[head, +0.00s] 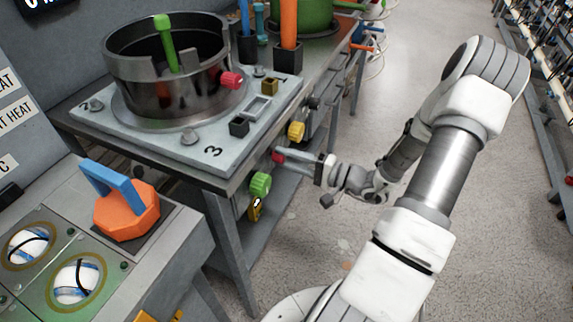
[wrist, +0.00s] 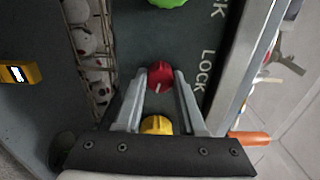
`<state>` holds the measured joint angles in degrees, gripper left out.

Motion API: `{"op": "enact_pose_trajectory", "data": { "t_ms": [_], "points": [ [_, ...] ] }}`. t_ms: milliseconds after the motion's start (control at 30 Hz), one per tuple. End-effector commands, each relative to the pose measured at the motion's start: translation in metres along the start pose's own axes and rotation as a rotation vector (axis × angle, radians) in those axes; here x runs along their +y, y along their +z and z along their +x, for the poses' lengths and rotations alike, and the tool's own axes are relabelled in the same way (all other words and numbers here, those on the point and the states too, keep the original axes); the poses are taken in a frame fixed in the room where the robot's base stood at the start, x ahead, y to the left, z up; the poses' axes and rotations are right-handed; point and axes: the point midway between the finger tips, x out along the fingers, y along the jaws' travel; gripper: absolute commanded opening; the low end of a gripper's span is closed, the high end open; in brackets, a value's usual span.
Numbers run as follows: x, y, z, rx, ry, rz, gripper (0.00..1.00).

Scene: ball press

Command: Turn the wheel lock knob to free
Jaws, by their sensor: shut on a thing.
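A red knob (head: 279,157) sits on the front panel of the press table, between a green knob (head: 260,184) and a yellow knob (head: 296,131). My gripper (head: 288,159) reaches it from the right. In the wrist view, the red knob (wrist: 160,73) sits between the two fingertips of my gripper (wrist: 161,77), which is shut on it. A pale pointer line on the knob points toward the bottom of the picture. White "LOCK" lettering (wrist: 209,72) is on the panel right of the knob. The yellow knob (wrist: 156,125) shows nearer my palm.
The press pot (head: 168,90) with a green handle stands on the table (head: 150,128) above the panel. An orange octagonal part with a blue handle (head: 126,209) is on the near console. A wire rack of white balls (wrist: 85,40) lies left in the wrist view. Open floor lies right.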

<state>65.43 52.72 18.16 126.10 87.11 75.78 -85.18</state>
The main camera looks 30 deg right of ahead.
Motion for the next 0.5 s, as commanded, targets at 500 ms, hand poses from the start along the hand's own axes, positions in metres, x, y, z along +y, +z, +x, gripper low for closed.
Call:
{"op": "enact_pose_trajectory", "data": {
  "t_ms": [500],
  "points": [
    [0.0013,0.0,-0.0004,0.0,0.001,-0.248,0.0]
  ]
}}
